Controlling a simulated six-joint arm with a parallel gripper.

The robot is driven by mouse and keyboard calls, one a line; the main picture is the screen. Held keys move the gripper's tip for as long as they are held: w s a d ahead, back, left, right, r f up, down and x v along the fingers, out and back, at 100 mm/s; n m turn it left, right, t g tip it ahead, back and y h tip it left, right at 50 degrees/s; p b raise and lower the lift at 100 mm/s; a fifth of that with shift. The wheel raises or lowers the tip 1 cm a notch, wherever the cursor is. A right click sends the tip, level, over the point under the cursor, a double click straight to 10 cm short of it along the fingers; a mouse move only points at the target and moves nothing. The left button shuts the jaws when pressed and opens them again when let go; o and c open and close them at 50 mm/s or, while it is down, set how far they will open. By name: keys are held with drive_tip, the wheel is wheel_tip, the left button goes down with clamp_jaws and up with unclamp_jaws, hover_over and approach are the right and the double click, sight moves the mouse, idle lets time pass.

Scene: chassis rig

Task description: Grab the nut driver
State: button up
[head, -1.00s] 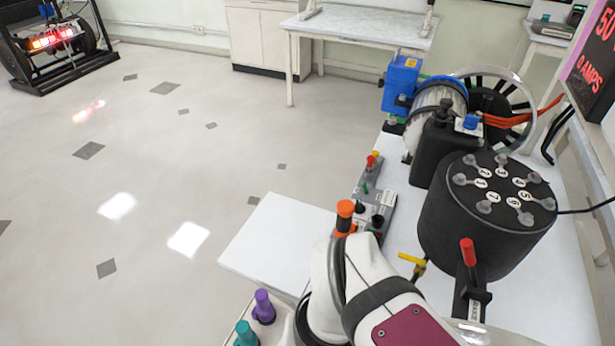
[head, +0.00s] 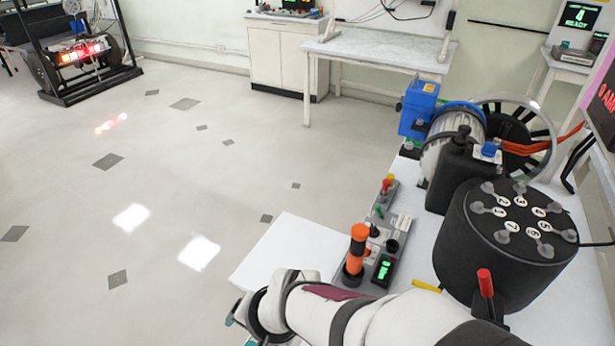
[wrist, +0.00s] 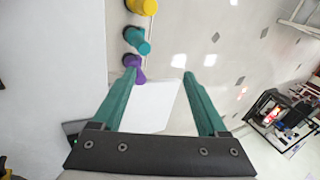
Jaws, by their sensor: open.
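No tool is marked as the nut driver, so I cannot tell for sure which thing it is. An upright orange and black handled tool (head: 357,252) stands at the near end of the bench in the head view. In the wrist view, a purple handle (wrist: 137,70), a teal handle (wrist: 137,40) and a yellow handle (wrist: 143,6) stand in a row. My gripper (wrist: 160,77) is open with nothing held between its teal fingers. The left fingertip overlaps the purple handle in the picture; contact cannot be told. In the head view my arm mostly hides the gripper.
A black drum with numbered knobs (head: 470,245), a black bottle-shaped block (head: 455,175) and a blue valve-like unit (head: 418,108) crowd the bench's right side. A small device with a green display (head: 384,270) sits beside the orange tool. The white bench corner (head: 275,250) is bare.

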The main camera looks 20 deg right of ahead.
drive_tip(key=w+f+m+t+h, duration=0.2)
drive_tip(key=w+f, duration=0.2)
drive_tip(key=t+h, duration=0.7)
drive_tip(key=h, duration=0.7)
approach(356, 244)
drive_tip(key=shift+n, duration=0.4)
drive_tip(key=x, duration=1.1)
drive_tip(key=shift+w+d, duration=0.25)
drive_tip(key=shift+d, duration=0.05)
clamp_jaws()
